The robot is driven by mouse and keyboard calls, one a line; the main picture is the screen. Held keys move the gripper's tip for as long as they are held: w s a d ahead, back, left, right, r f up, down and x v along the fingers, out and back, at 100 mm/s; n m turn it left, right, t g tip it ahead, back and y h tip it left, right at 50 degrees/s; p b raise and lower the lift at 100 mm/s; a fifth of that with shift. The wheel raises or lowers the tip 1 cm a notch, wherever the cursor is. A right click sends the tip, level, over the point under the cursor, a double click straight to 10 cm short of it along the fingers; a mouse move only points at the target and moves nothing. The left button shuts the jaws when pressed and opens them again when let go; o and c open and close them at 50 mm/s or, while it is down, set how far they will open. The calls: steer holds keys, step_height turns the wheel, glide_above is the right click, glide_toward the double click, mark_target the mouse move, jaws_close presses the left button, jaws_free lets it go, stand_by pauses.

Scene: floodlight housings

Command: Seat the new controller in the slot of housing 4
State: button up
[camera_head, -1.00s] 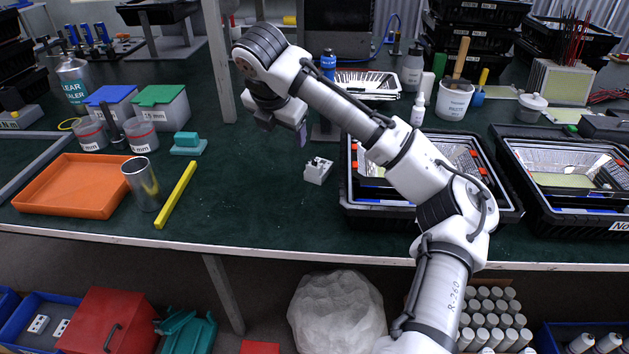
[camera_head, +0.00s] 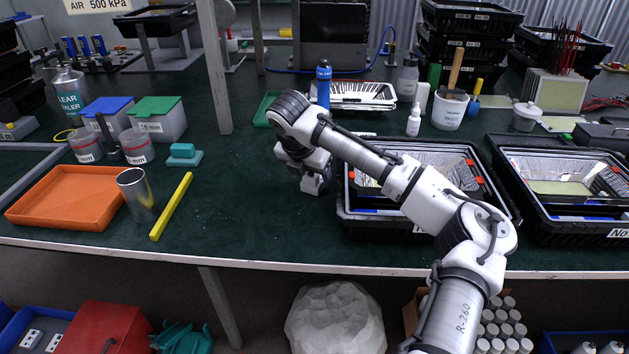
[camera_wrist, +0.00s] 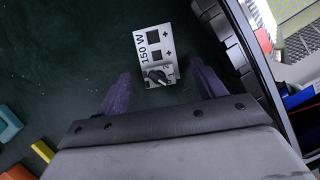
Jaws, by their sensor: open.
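A small white block marked 150 W (camera_wrist: 155,48), which looks like the controller, lies on the green bench top. In the head view only a bit of the block (camera_head: 315,185) shows below my gripper (camera_head: 308,178). In the wrist view my gripper (camera_wrist: 160,76) is open, its two purple fingers apart, with the near end of the block between or just beyond the fingertips. It is not gripped. A black housing with foil lining (camera_head: 365,226) stands just right of the block. Another housing (camera_head: 560,226) stands further right, its label cut off after "No". I cannot tell which is housing 4.
To the left are an orange tray (camera_head: 20,215), a metal cup (camera_head: 137,195), a yellow bar (camera_head: 172,207) and a teal block (camera_head: 184,155). A blue bottle (camera_head: 323,85) stands behind my gripper. The bench between bar and block is clear.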

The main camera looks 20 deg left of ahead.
steer(key=shift+x, duration=0.9)
steer(key=shift+c, duration=0.3)
steer(key=c, duration=1.1)
steer(key=shift+c, duration=0.2)
steer(key=shift+r, duration=0.15)
